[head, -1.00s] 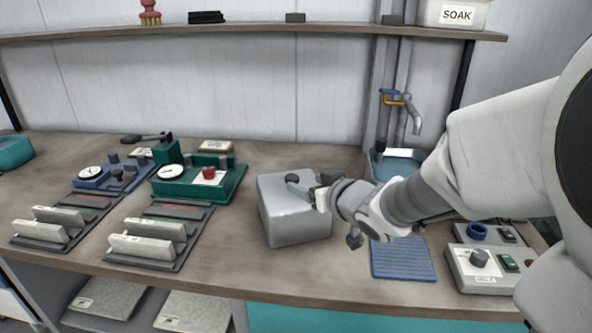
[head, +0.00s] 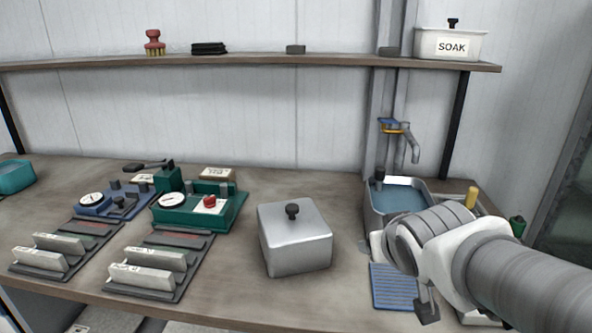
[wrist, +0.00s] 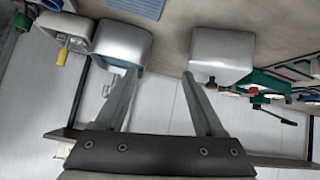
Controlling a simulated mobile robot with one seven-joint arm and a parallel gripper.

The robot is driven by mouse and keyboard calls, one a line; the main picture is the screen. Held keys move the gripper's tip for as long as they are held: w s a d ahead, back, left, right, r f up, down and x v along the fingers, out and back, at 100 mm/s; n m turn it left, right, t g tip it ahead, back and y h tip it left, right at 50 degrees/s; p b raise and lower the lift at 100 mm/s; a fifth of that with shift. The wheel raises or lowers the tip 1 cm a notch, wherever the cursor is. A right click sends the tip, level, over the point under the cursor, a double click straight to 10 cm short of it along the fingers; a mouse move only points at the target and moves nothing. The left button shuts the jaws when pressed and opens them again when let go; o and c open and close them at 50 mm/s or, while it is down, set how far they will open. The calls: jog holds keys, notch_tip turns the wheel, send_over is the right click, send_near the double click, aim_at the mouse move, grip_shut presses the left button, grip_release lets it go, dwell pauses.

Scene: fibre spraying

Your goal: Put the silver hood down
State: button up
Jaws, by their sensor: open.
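The silver hood (head: 295,243), a box with a dark knob on top, sits upright on the bench in the middle of the head view. It also shows in the wrist view (wrist: 222,55), beyond the fingers. My gripper (wrist: 163,78) is open with nothing between its fingers.
A water-filled sink (head: 402,198) and blue ribbed mat (head: 393,286) are right of the hood. A green device (head: 200,207), a blue device (head: 112,200) and racks of grey blocks (head: 150,268) stand left. A shelf (head: 250,62) runs above, with a SOAK pot (head: 450,44).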

jog(key=s+a+f+g+y, duration=0.1)
jog(key=s+a+g, duration=0.2)
jog(key=s, duration=0.9)
jog(key=shift+s+a+g+y, duration=0.2)
jog(key=shift+s+g+y, duration=0.1)
jog(key=shift+g, duration=0.2)
